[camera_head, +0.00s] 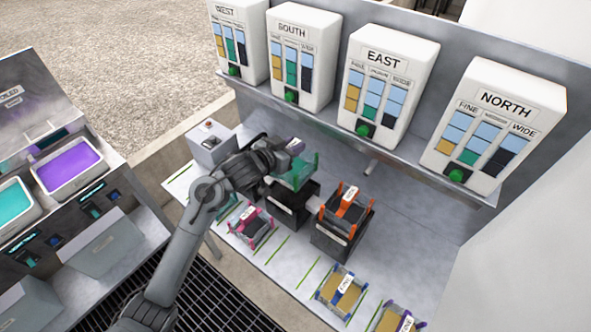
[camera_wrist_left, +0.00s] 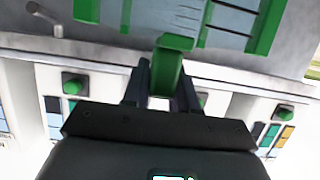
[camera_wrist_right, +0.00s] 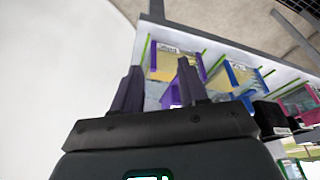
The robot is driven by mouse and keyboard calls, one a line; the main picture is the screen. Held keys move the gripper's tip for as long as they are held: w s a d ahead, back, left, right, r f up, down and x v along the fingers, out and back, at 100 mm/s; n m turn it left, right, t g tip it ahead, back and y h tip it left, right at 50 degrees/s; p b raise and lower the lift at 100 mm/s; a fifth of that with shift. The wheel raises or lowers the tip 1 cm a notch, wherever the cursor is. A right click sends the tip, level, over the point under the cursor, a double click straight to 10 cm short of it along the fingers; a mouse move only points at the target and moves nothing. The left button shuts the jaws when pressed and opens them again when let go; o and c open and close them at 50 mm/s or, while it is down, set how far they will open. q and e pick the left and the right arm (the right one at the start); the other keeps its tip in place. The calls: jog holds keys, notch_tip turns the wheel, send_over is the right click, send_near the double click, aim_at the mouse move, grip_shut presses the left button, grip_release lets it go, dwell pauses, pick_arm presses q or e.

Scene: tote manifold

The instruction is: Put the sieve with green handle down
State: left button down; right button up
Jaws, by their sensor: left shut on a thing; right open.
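The green-handled sieve (camera_head: 300,176) is in my left gripper (camera_head: 284,160), above and behind the black box (camera_head: 287,212) on the bench. In the left wrist view the fingers are shut on its green handle (camera_wrist_left: 166,68), and part of its blue-grey mesh (camera_wrist_left: 232,22) shows. The head view shows a gap I cannot measure between the sieve and the box. My right gripper (camera_wrist_right: 156,72) is open and empty in the right wrist view, near a purple-handled sieve (camera_wrist_right: 200,66). It is out of the head view.
An orange-handled sieve (camera_head: 345,207) sits on another black box (camera_head: 333,240). Pink (camera_head: 248,232), blue (camera_head: 339,288) and purple (camera_head: 400,321) sieves stand along the bench front. White dispensers, including EAST (camera_head: 384,62) and NORTH (camera_head: 500,105), stand on the shelf behind. The bench right is clear.

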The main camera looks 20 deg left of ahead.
aim_at(302, 160)
pick_arm(q)
jog(key=f, duration=0.3)
jog(key=shift+s+f, duration=0.1)
jog(key=shift+s, duration=0.15)
notch_tip(302, 160, down, 5)
jog(key=shift+r+b, duration=0.2)
jog(key=shift+b, duration=0.4)
jog(key=shift+w, duration=0.15)
pick_arm(e)
jog(key=shift+s+f, duration=0.1)
jog(key=shift+f, duration=0.6)
pick_arm(q)
jog(key=shift+f, duration=0.2)
jog(key=c, duration=0.9)
grip_release()
